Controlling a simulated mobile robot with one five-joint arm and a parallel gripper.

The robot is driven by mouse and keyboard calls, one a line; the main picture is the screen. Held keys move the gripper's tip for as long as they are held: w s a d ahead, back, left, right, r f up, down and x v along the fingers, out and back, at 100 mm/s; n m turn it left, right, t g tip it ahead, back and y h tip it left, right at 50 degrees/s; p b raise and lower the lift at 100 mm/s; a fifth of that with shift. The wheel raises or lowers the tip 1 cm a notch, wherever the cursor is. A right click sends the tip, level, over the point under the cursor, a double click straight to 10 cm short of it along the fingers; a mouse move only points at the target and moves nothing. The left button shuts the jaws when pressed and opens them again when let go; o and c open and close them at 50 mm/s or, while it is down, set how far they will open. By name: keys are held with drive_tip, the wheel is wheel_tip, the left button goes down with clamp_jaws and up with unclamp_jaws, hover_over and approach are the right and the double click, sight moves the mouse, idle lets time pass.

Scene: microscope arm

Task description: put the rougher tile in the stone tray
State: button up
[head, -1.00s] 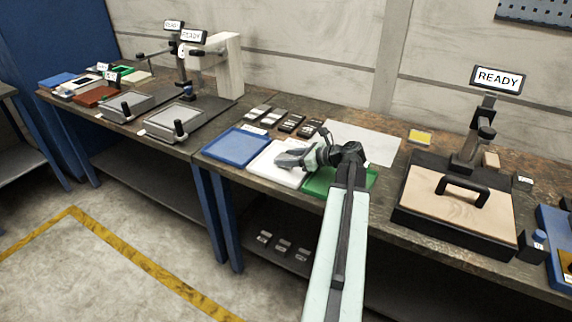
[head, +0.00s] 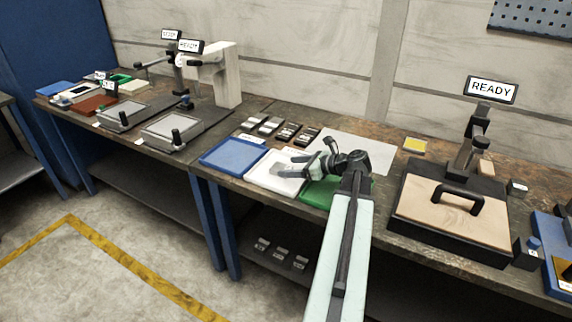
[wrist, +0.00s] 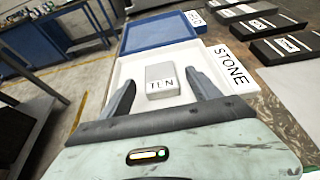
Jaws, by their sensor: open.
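The stone tray is a white tray (head: 262,181) between a blue and a green tray in the head view; in the wrist view (wrist: 122,72) a label beside it reads STONE. A grey tile (wrist: 160,74) marked TEN lies in this tray. My gripper (head: 287,163) is over the white tray. In the wrist view my gripper (wrist: 160,92) is open, with one finger on each side of the tile and gaps between. Surface roughness cannot be told.
A blue tray (head: 232,154) stands left of the white tray, a green tray (head: 318,193) right of it, partly under my arm. Several labelled dark-based tiles (head: 289,131) lie behind. A pale sheet (head: 355,150) lies to their right. A press-like station (head: 455,215) stands further right.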

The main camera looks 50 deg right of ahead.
drive_tip(key=p+v, duration=0.2)
drive_tip(key=v, duration=0.5)
drive_tip(key=shift+s+d+r, duration=0.1)
drive_tip(key=shift+s+r, duration=0.2)
drive_tip(key=shift+s+d, duration=0.1)
drive_tip(key=shift+s, duration=0.3)
